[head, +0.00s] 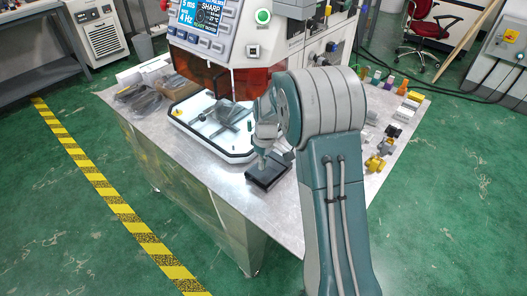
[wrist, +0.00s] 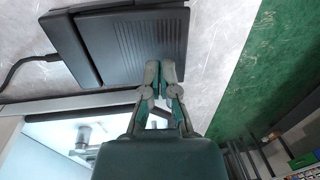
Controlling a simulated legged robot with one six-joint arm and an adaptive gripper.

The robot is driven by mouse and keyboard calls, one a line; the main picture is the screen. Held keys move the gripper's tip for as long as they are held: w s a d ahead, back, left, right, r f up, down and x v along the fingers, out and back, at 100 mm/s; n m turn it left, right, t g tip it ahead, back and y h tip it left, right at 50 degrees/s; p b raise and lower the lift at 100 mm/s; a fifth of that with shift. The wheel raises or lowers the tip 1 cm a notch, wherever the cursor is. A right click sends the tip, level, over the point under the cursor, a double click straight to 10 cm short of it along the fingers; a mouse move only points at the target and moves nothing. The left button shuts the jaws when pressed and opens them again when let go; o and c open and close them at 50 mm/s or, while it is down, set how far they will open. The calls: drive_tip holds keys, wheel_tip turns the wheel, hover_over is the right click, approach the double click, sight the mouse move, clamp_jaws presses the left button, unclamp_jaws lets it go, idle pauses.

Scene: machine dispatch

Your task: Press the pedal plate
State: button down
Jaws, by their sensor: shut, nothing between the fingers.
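The pedal plate (wrist: 130,42) is a black, ribbed plate on a black pedal base (wrist: 68,45) with a cable, lying on the metal table. In the head view the pedal (head: 268,178) is a dark block near the table's front edge, partly behind my arm. My gripper (wrist: 163,72) is shut and empty. Its fingertips overlap the lower right part of the ribbed plate in the wrist view. In the head view my gripper (head: 262,168) points down at the pedal's top. I cannot tell whether the tips touch the plate.
A white tray (head: 182,118) with a black rim and a dark part stands beside the pedal. A machine with a control panel (head: 205,22) stands behind. Small coloured bottles (head: 378,77) and brass fittings (head: 377,163) are on the right. A black cable (wrist: 20,62) leaves the pedal.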

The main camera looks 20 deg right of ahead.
sight(261, 174)
drive_tip(key=shift+a+f, duration=0.1)
drive_tip(key=shift+f, duration=0.9)
drive_tip(key=shift+s, duration=0.1)
drive_tip(key=shift+s+a+f+h, duration=0.1)
drive_tip(key=shift+a+f+h, duration=0.05)
drive_tip(key=shift+f+h, duration=0.25)
drive_tip(key=shift+s+a+f+t, duration=0.1)
drive_tip(key=shift+f+t, duration=0.2)
drive_tip(key=shift+f, duration=0.15)
wheel_tip(261, 174, up, 14)
drive_tip(key=shift+a, duration=0.35)
